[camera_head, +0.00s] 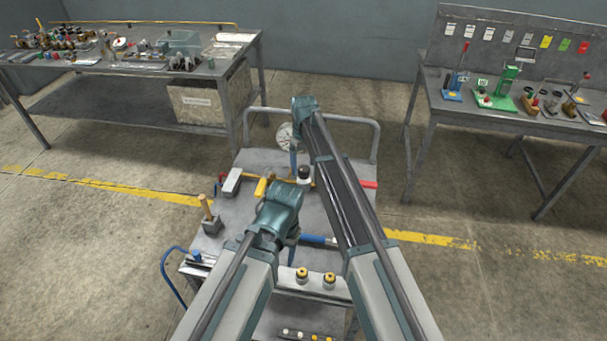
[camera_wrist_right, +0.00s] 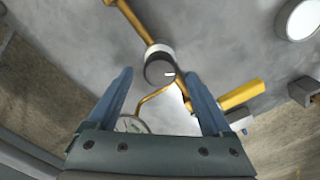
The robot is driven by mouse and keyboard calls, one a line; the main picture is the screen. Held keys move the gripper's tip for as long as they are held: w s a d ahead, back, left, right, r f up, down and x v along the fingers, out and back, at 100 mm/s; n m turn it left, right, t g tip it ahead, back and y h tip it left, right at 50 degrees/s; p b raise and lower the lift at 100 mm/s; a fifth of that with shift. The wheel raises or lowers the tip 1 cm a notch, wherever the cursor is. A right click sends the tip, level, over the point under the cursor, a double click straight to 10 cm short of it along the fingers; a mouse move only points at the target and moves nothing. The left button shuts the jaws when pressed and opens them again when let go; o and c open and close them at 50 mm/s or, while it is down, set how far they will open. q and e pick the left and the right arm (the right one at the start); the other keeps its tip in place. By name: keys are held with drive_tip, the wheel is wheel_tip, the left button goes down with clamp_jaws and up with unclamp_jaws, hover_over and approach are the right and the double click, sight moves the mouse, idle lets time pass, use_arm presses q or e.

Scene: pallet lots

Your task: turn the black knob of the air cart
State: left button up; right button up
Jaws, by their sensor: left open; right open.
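The black knob (camera_wrist_right: 158,70), a dark round cap with a white mark and a pale collar, sits on a brass pipe in the right wrist view. It also shows in the head view (camera_head: 304,173) on the grey air cart (camera_head: 240,215). My right gripper (camera_wrist_right: 165,85) is open, its two blue fingers apart; the knob appears between and just beyond the fingertips, with no contact visible. In the head view my right gripper (camera_head: 294,160) is mostly hidden by its wrist. My left gripper (camera_head: 291,240) hangs low over the cart; its fingers are largely hidden by its own wrist.
A round gauge (camera_head: 284,134) stands at the cart's far side, before a grey rail (camera_head: 377,140). A mallet (camera_head: 209,216) and grey block (camera_head: 232,182) are on the left. Two yellow-capped fittings (camera_head: 302,274) are in front. Workbenches (camera_head: 235,60) (camera_head: 430,95) stand behind.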

use_arm(q)
drive_tip(key=shift+f, duration=0.65)
use_arm(e)
drive_tip(key=shift+f, duration=0.65)
drive_tip(key=shift+r, duration=0.1)
clamp_jaws()
drive_tip(key=m, duration=0.4)
drive_tip(key=shift+m, duration=0.4)
unclamp_jaws()
